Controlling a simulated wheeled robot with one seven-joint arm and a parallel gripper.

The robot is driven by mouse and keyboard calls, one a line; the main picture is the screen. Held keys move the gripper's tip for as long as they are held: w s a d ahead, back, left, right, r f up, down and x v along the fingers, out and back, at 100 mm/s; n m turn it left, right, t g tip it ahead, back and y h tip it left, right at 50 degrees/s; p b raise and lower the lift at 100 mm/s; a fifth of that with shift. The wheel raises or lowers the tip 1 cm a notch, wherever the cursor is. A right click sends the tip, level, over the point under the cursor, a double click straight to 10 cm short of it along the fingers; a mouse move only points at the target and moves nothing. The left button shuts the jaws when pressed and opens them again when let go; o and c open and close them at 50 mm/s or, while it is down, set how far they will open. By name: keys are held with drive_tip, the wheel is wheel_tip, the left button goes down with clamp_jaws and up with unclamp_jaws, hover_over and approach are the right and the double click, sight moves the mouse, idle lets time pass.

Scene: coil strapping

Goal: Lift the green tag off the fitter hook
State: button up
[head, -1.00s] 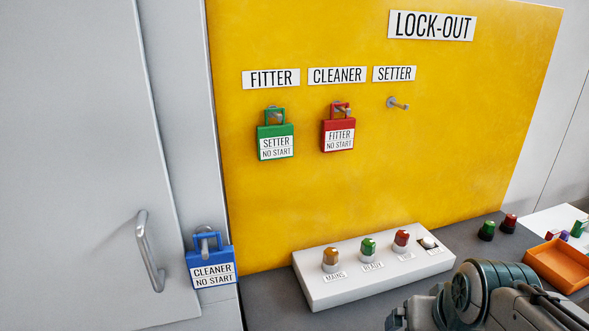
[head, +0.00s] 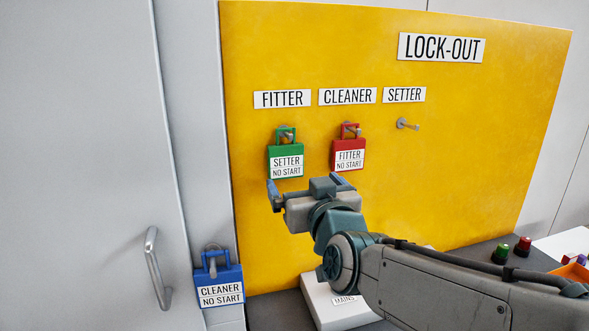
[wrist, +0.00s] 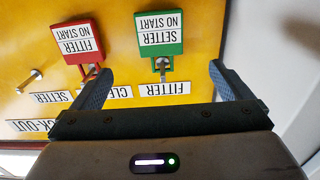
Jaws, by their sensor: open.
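The green tag (head: 285,160), lettered SETTER NO START, hangs on the hook (head: 287,135) under the FITTER label (head: 282,99). In the wrist view the green tag (wrist: 159,36) appears upside down, beyond the fingers and between their lines. My gripper (head: 306,188) is open and empty, just below and in front of the green and red tags in the head view. In the wrist view its two fingers (wrist: 165,82) are spread wide, with the FITTER label showing between them. I see no contact with the green tag.
The red tag (head: 348,155) hangs close by on the CLEANER hook, near my right finger in the head view. The SETTER hook (head: 408,124) is bare. A blue tag (head: 219,287) hangs at lower left by the door handle (head: 156,268). My arm covers most of the switch box (head: 337,305).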

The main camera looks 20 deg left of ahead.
sight(287, 155)
drive_tip(key=p+x, duration=0.3)
drive_tip(key=x, duration=0.9)
drive_tip(key=shift+d, duration=0.1)
drive_tip(key=c, duration=1.4)
drive_tip(key=shift+r, duration=0.15)
drive_tip(key=shift+r, duration=0.45)
drive_tip(key=shift+r+b+v, duration=0.2)
drive_tip(key=shift+b+v, duration=0.1)
drive_tip(key=shift+v, duration=1.15)
drive_tip(key=shift+r+b+v, duration=0.15)
drive_tip(key=shift+b+v, duration=0.15)
drive_tip(key=shift+v, duration=1.15)
